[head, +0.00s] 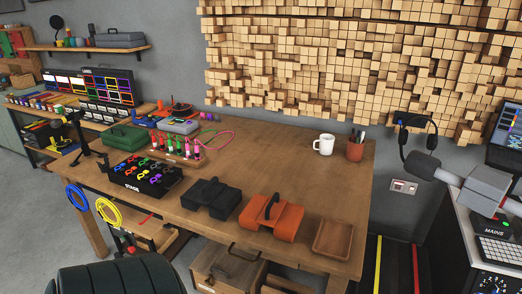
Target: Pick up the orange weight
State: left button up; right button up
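The orange weight (285,221) is a saddle-shaped bag with two bulging halves and a dark handle (268,206) on top. It lies near the front edge of the wooden workbench (255,160), in the head view. A similar black weight (206,199) lies to its left with a small gap between them. A shallow wooden tray (333,240) sits close to its right. Nothing touches the orange weight from above.
A black case of coloured items (145,174) stands left of the weights. A white mug (324,144) and pen cup (356,148) are at the back right. A grey jointed piece (485,183) juts in from the right. The bench middle is clear.

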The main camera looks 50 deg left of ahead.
aim_at(285, 218)
jog(key=j, duration=0.7)
jog(key=k+j, duration=0.1)
jog(key=j, duration=0.6)
